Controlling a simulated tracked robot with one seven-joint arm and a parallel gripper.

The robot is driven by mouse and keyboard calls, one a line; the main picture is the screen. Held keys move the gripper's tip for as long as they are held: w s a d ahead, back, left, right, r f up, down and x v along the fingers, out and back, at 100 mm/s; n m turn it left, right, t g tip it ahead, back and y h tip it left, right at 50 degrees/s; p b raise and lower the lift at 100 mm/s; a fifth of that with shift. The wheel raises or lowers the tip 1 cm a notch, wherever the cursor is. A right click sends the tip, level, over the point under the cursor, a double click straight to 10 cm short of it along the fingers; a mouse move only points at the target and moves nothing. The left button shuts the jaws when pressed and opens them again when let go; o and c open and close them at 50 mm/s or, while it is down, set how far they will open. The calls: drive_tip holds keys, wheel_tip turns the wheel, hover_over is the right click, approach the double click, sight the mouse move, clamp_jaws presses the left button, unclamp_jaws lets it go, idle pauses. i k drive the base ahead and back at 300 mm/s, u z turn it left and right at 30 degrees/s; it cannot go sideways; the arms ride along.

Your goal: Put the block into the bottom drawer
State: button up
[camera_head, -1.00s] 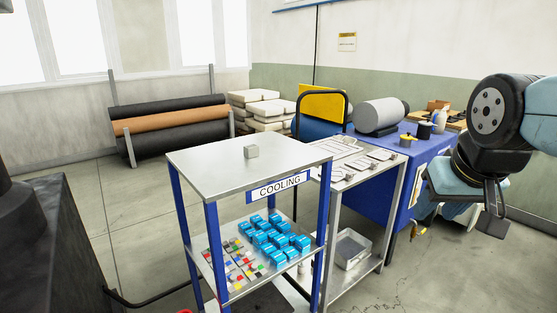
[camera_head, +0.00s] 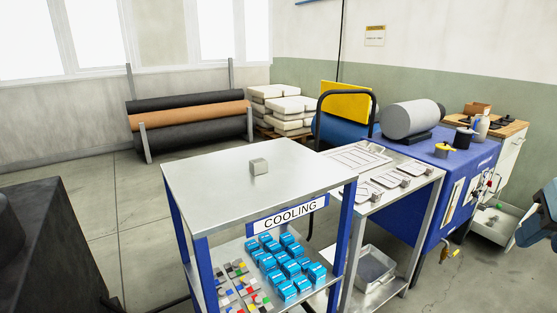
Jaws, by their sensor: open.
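A small grey block (camera_head: 258,167) sits on the metal top of the COOLING cart (camera_head: 205,195), near its middle. A white cabinet (camera_head: 509,160) with a wooden top stands at the far right. Its low drawer (camera_head: 493,226) looks pulled out, with its open top showing and something small inside that I cannot make out. Only a light blue and dark part of my arm shows at the right edge, in front of the floor beside the drawer. My gripper's fingers are outside the picture.
The cart's lower shelf holds several blue blocks (camera_head: 285,265) and small coloured pieces. A blue bench (camera_head: 450,165) lies between table and cabinet. Floor shows at lower right.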

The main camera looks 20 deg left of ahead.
sight(500, 215)
drive_tip(key=u, duration=0.15)
drive_tip(key=i, duration=0.85)
drive_tip(key=u, duration=0.6)
